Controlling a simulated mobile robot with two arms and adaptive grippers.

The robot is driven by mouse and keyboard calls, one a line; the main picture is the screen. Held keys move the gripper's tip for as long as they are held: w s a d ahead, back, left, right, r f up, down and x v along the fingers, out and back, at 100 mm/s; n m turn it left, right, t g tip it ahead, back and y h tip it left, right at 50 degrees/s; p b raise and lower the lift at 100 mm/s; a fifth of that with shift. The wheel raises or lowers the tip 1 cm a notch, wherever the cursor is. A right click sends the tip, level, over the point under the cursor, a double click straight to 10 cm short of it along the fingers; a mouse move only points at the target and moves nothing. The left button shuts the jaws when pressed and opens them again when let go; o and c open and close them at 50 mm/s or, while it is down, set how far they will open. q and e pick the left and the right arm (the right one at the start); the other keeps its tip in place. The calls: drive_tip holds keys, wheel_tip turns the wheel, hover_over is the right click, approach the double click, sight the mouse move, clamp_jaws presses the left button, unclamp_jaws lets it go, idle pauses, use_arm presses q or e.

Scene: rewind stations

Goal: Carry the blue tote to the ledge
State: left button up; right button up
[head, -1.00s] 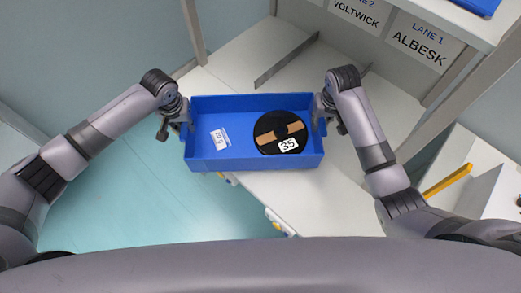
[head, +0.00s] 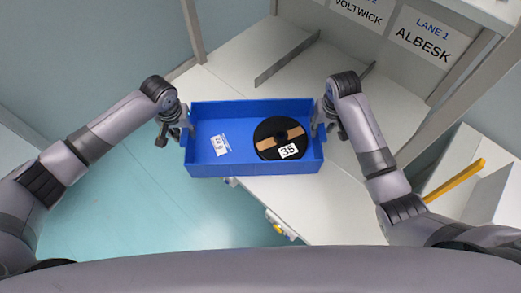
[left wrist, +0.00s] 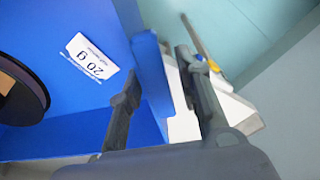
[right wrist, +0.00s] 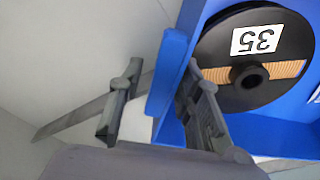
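The blue tote (head: 250,169) hangs level between my two grippers, over the front edge of a white ledge-like surface (head: 235,60). It holds a black spool (head: 270,130) marked 35 and a small white label card (head: 220,145), which reads 20 g in the left wrist view (left wrist: 92,57). My left gripper (head: 178,122) has one finger on each side of the tote's left wall (left wrist: 150,70). My right gripper (head: 322,115) straddles its right wall (right wrist: 168,85) the same way. The tote moves with both grippers. The gap under the tote cannot be judged.
A thin grey divider (head: 287,60) stands on the white surface. Signs for VOLTWICK (head: 358,12) and ALBESK (head: 428,38) are on the panel behind. A grey post (head: 194,30) rises at back left. A yellow bar (head: 455,180) lies at right. Teal floor (head: 130,210) is clear at left.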

use_arm(q)
drive_tip(key=shift+o, duration=0.5)
drive_tip(key=shift+d, duration=0.15)
use_arm(e)
drive_tip(key=shift+o, duration=0.5)
drive_tip(key=shift+a, duration=0.15)
use_arm(q)
drive_tip(key=shift+r, duration=0.15)
wheel_tip(320, 180, up, 12)
drive_tip(key=s, duration=0.1)
drive_tip(key=shift+s+f, duration=0.25)
drive_tip(key=shift+s, duration=0.15)
use_arm(e)
wheel_tip(320, 180, up, 12)
drive_tip(key=s, duration=0.1)
drive_tip(key=shift+s, duration=0.4)
drive_tip(key=shift+f, duration=0.1)
